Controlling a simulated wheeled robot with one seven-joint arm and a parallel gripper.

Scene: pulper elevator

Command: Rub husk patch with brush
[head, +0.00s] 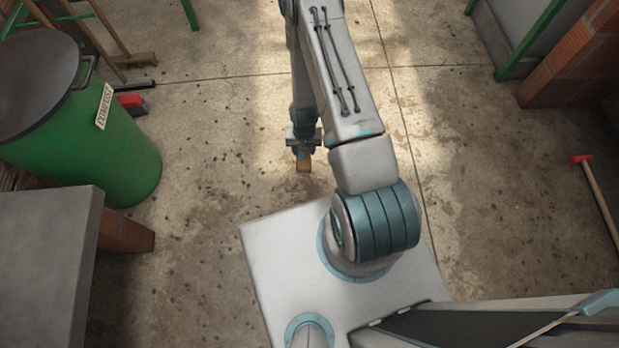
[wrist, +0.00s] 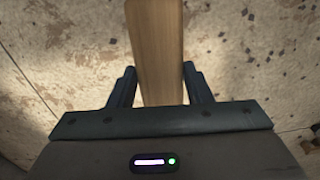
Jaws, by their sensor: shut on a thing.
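My gripper (head: 303,150) is low over the concrete floor, in front of my base in the head view. It is shut on a pale wooden piece, which looks like the brush (head: 303,164). In the wrist view the brush (wrist: 155,35) runs straight up the picture between the two dark fingers of my gripper (wrist: 158,75). Its bristles are hidden, and I cannot tell whether it touches the floor. A brownish stained area, likely the husk patch (head: 275,189), lies on the floor beside and below the brush in the head view. Its edges are unclear among scattered dark specks.
A green compost bin (head: 110,150) with a dark lid stands at the left. A grey slab (head: 50,240) is in front of it. A red-headed, wooden-handled tool (head: 597,195) lies at the right. A brick wall (head: 570,60) is at the upper right. Floor around my gripper is open.

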